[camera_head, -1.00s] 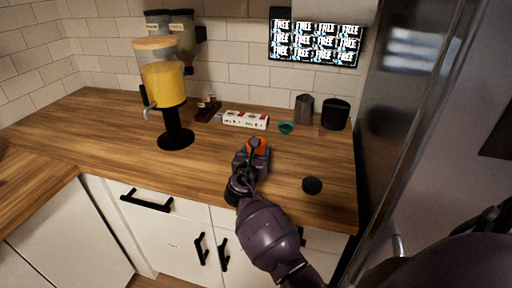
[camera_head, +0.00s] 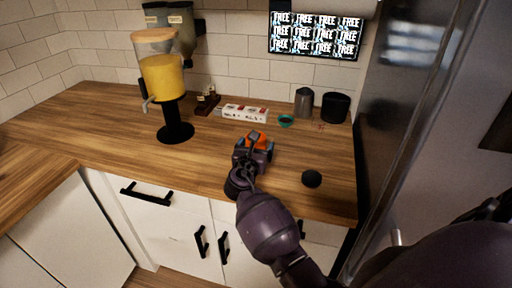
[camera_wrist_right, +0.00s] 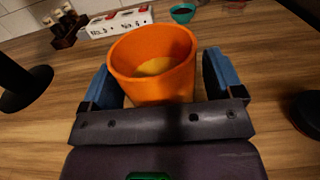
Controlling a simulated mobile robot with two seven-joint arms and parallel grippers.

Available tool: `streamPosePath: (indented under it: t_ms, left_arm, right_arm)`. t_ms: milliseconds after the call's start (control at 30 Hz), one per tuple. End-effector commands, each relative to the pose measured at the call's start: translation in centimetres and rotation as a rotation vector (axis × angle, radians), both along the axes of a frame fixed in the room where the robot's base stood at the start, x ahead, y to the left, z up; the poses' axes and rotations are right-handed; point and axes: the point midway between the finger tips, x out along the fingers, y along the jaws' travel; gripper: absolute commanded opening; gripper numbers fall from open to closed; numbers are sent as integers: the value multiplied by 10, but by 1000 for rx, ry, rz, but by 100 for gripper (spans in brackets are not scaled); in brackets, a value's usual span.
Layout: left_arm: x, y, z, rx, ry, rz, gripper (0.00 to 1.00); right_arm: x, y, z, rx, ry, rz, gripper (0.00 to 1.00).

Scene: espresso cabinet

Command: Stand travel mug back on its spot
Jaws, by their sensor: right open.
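An orange cup (camera_head: 257,140), which I take as the travel mug, stands on the wooden counter. In the right wrist view the cup (camera_wrist_right: 152,78) shows its open mouth and a yellowish inside. My right gripper (camera_head: 254,148) is open around it; its blue-lined fingers are on either side of the cup, with a small gap at the right. The right wrist view shows the fingers too (camera_wrist_right: 160,82). The cup's base is partly hidden by the gripper. A dark round disc (camera_head: 312,178) lies on the counter to the right of the gripper. My left gripper is not in view.
A juice dispenser (camera_head: 162,75) stands at the left. Behind the cup are a white box (camera_head: 245,113), a teal bowl (camera_head: 286,121), a metal pitcher (camera_head: 304,102) and a black canister (camera_head: 335,107). The counter (camera_head: 100,125) is clear at the left.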

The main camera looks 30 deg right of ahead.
Motion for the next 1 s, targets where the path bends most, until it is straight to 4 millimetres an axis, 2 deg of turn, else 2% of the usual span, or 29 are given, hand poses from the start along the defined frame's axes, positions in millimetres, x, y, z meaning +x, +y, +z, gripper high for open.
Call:
streamPosePath:
  t_ms: [167, 600, 800, 1000]
  left_arm:
    - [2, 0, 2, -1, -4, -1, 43]
    - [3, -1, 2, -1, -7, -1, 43]
    - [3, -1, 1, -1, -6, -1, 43]
    - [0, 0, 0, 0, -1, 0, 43]
  right_arm:
    - [-13, 15, 0, 1, 0, 1, 86]
    - [-65, 76, 0, 1, 0, 0, 86]
    - [-76, 89, 1, 1, -1, -1, 86]
    - [-78, 92, 1, 1, -2, -1, 86]
